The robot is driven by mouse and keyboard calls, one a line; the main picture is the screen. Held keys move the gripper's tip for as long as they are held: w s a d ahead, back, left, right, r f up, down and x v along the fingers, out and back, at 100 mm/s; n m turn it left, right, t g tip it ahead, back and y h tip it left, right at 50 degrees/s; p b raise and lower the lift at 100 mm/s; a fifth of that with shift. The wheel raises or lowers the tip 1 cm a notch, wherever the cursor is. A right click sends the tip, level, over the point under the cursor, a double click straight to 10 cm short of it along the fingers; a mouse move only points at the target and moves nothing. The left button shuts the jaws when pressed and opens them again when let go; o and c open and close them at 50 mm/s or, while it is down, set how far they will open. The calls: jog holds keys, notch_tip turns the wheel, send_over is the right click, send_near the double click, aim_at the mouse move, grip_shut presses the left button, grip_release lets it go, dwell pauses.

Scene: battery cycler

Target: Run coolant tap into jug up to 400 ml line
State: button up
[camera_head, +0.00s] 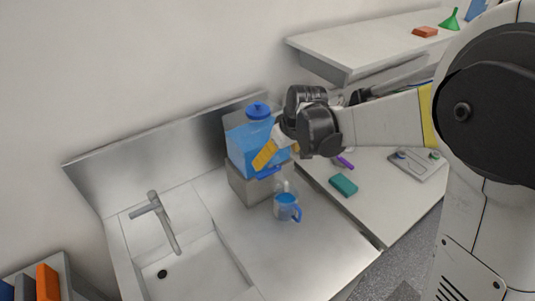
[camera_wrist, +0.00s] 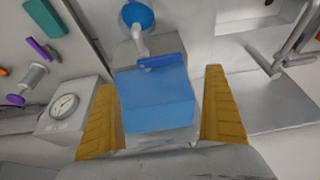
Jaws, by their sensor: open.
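The blue coolant tank (camera_head: 246,145) with a round blue cap stands on a grey metal block (camera_head: 247,186). Its blue tap lever (camera_head: 269,173) shows low on its front, and also in the wrist view (camera_wrist: 162,62), beside a pale spout (camera_wrist: 139,42). The clear jug (camera_head: 287,207) with a blue handle stands on the counter below the tap and holds some blue liquid, also seen from above in the wrist view (camera_wrist: 138,15). I cannot read its level lines or tell whether liquid is running. My gripper (camera_wrist: 159,82) is open above the tank, its yellow fingers apart and empty.
A sink (camera_head: 195,270) with a grey faucet (camera_head: 160,217) lies to the left. A teal block (camera_head: 343,185) and a purple item (camera_head: 345,161) lie on the right bench. A dial box (camera_wrist: 66,108) stands beside the tank. The counter in front of the jug is clear.

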aim_at(269, 171)
jog(key=b+x, duration=0.1)
jog(key=x, duration=0.9)
jog(key=shift+f, duration=0.2)
